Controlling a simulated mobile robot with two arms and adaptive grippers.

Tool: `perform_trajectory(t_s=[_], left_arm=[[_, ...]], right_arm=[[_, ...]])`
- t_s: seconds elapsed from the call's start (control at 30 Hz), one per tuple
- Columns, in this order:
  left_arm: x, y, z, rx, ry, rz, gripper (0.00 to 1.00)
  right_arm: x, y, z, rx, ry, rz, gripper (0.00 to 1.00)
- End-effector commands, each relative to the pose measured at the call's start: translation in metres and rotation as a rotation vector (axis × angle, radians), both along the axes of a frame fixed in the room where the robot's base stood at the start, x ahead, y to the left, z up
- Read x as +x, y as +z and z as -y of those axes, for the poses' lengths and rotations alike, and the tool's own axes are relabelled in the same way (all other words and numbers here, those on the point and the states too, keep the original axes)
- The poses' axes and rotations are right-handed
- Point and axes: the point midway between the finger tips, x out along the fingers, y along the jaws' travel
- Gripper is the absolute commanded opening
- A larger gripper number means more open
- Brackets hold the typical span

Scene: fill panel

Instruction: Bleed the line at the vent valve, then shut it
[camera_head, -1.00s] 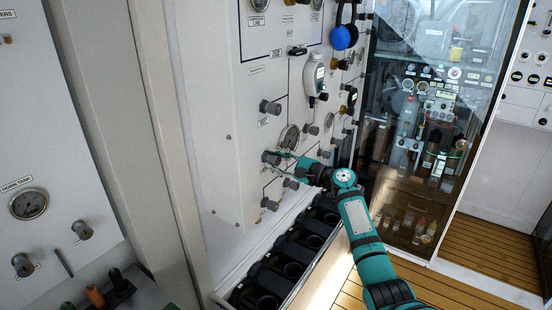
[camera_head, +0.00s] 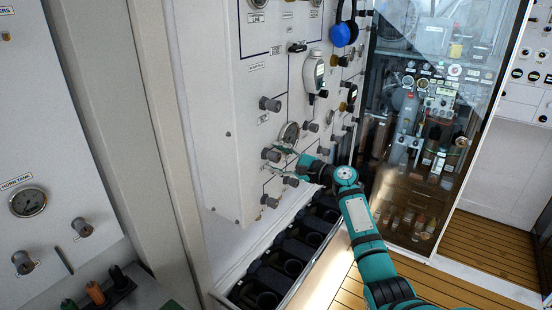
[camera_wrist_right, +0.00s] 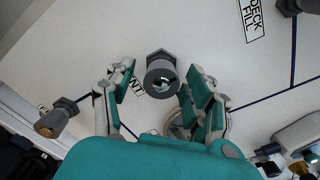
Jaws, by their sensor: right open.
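The vent valve knob (camera_head: 270,154) is a dark grey knob low on the white panel (camera_head: 215,105). In the right wrist view the knob (camera_wrist_right: 162,76) faces the camera, and a partly hidden label ending in "NT" (camera_wrist_right: 136,84) is beside it. My right gripper (camera_head: 281,161) is open at the knob, its fingers spread apart. In the right wrist view one finger is on each side of the knob, with gaps showing between. I cannot tell how the valve is set. My left gripper is not in view.
A gauge (camera_head: 289,133) and more grey knobs (camera_head: 269,201) sit close around my right gripper. A "DECK FILL" label (camera_wrist_right: 253,18) is in the right wrist view. Black holders (camera_head: 293,266) line the floor below the panel. A glass cabinet (camera_head: 425,150) stands to the right.

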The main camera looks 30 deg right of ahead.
Motion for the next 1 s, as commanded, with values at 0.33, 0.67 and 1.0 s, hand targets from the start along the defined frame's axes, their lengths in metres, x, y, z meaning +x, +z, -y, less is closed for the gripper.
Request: perform_trajectory(t_s=[0.33,0.67,1.0], left_arm=[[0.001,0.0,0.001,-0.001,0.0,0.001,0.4],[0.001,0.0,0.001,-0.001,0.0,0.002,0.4],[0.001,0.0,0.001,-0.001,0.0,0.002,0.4]], right_arm=[[-0.06,-0.001,0.026,-0.002,-0.003,-0.002,0.54],[-0.104,-0.001,0.044,-0.001,-0.001,-0.001,0.54],[-0.107,0.0,0.045,0.001,-0.001,-0.001,0.54]])
